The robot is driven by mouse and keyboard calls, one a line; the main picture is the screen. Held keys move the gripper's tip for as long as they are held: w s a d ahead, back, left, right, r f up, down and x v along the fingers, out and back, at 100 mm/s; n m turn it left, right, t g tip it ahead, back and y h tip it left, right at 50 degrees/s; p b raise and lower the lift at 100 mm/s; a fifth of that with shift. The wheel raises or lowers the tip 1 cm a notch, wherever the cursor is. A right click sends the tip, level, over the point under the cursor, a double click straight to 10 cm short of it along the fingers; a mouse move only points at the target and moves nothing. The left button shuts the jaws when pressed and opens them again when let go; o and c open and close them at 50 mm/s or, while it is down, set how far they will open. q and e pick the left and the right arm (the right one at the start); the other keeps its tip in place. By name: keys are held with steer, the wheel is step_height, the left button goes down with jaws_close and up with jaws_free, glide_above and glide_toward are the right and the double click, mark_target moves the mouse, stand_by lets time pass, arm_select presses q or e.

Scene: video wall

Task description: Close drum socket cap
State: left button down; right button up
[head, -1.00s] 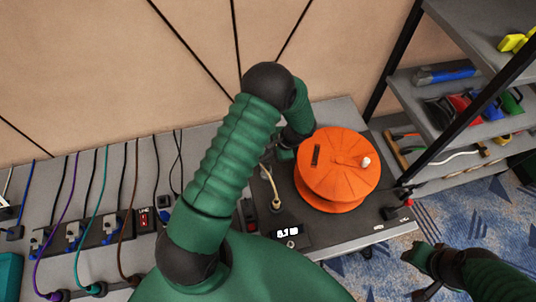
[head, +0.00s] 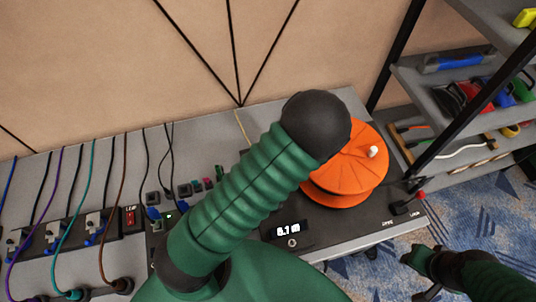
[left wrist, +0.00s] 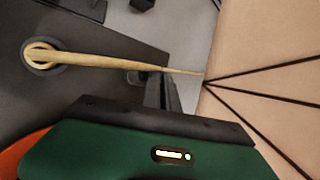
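The orange cable drum (head: 350,178) stands on the grey bench, partly covered by my left arm in the head view. An orange edge (left wrist: 14,158) shows at the lower left of the left wrist view. No socket cap can be made out clearly. My left gripper is hidden behind my arm in the head view. In the left wrist view its dark fingers (left wrist: 162,94) are close to a tan cable, which runs from a round socket (left wrist: 42,54); their gap and any contact are unclear. My right gripper (head: 420,262) hangs apart at the lower right, over the floor.
A panel with a lit display (head: 288,231) is set before the drum. Plugged cables and power strips (head: 85,232) fill the bench's left side. A shelf (head: 465,110) with tools stands at the right. The wall (head: 120,70) is close behind the bench.

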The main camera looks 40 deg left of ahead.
arm_select(q)
steer(key=c, duration=1.6)
jaws_free()
steer(key=shift+c, duration=0.2)
steer(key=shift+d, duration=0.1)
steer(key=shift+r, duration=0.1)
steer(key=v, duration=1.6)
steer(key=shift+d+r, duration=0.15)
steer(key=shift+d, duration=0.2)
steer(key=shift+s, duration=0.1)
steer(key=s+f+n+t+h, duration=0.2)
steer(key=s+n+h, duration=0.4)
steer(key=s+h, duration=0.2)
steer(key=shift+a, duration=0.2)
